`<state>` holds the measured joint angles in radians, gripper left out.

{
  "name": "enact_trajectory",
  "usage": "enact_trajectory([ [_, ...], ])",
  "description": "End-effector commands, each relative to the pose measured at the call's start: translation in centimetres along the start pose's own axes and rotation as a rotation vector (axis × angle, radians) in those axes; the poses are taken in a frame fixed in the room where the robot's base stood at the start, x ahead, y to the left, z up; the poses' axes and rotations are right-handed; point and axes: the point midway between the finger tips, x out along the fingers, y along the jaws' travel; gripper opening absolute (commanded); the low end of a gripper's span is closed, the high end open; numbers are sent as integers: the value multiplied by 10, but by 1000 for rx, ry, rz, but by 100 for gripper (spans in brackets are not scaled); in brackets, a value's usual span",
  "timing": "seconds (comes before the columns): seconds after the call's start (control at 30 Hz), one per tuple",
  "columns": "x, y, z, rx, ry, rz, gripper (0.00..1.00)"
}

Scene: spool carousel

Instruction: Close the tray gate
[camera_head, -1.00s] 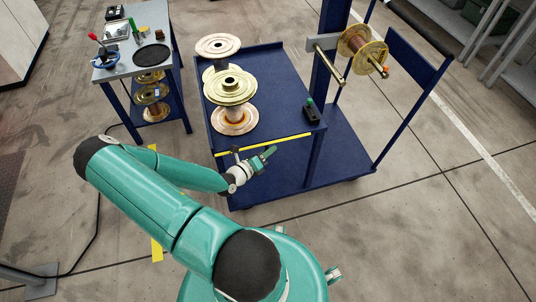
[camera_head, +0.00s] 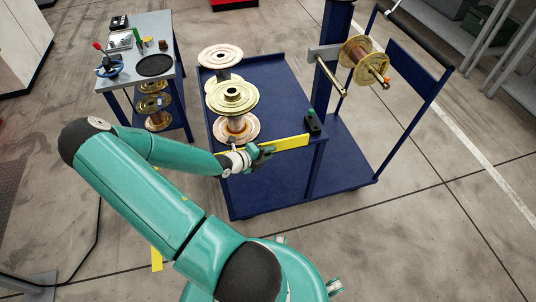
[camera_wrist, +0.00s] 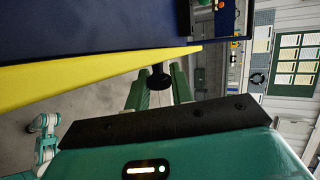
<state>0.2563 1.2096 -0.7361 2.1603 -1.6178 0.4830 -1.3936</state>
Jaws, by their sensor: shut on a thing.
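The tray gate (camera_head: 288,143) is a yellow panel along the front edge of the blue cart's tray (camera_head: 282,105). Its broad yellow face shows in the head view, right of my gripper. In the wrist view the gate (camera_wrist: 70,80) runs as a long yellow band beside the blue tray surface (camera_wrist: 80,25). My gripper (camera_head: 266,152) is at the left part of the gate. In the wrist view my gripper (camera_wrist: 159,92) has its two green fingers shut on a round black knob (camera_wrist: 158,79) beside the gate's edge. How the knob joins the gate is partly hidden.
Copper and gold spools (camera_head: 231,95) stand on the tray's left side. A small black device (camera_head: 313,121) with a green top sits near its front right corner. A spool on an arm (camera_head: 360,57) hangs at right. A tool table (camera_head: 170,75) stands at left.

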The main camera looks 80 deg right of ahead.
Motion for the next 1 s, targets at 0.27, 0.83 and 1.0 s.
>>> enact_trajectory([
  [0.27, 1, -2, 1, -9, 5, 2, 0],
  [0.83, 0, -1, 1, -9, 4, 3, 41],
  [1.0, -13, 0, 2, -7, 1, 4, 41],
])
